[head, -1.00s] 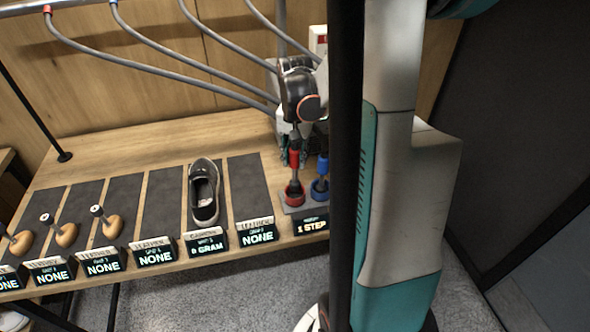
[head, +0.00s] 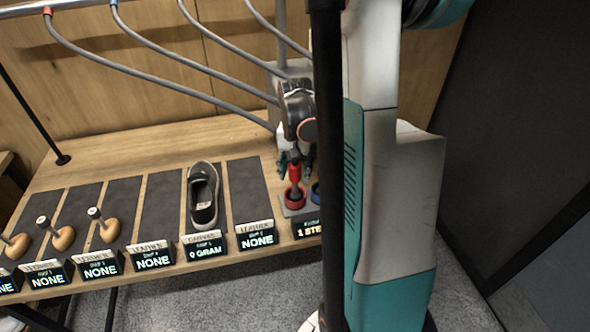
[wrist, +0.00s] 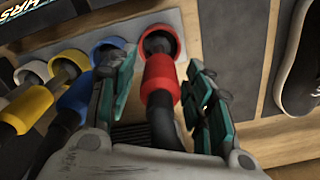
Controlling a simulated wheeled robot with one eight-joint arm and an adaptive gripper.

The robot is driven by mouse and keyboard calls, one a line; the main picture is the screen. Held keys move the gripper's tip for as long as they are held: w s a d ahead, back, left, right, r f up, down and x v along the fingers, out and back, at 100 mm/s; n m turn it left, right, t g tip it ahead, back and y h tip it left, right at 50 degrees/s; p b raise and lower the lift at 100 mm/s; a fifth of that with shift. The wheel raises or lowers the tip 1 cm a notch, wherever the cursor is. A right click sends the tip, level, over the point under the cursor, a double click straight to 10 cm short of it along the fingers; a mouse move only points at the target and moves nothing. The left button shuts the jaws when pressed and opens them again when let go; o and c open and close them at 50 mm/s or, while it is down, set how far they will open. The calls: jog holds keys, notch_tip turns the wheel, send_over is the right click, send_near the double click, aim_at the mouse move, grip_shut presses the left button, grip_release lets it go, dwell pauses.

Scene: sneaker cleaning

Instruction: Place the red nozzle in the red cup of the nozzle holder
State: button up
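The red nozzle (wrist: 160,85) stands with its dark tip inside the red cup (wrist: 178,42) of the grey nozzle holder (wrist: 190,18). The nozzle (head: 295,172) and the red cup (head: 295,199) also show in the head view, partly beneath my gripper (head: 295,166). My gripper (wrist: 158,95) has its teal fingers spread on either side of the nozzle, with gaps visible between them and it. How deep the tip sits in the cup is hard to tell.
In the wrist view a blue nozzle (wrist: 78,92) and a yellow nozzle (wrist: 32,106) stand left of my gripper, close to its left finger. A shoe (head: 202,195) lies on a dark mat nearby. Grey hoses (head: 190,65) hang across the back. A black post hides part of the holder.

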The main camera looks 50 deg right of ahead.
notch_tip(320, 180, up, 12)
jog(key=p, duration=0.3)
jog(key=shift+r, duration=0.15)
dwell(0.7)
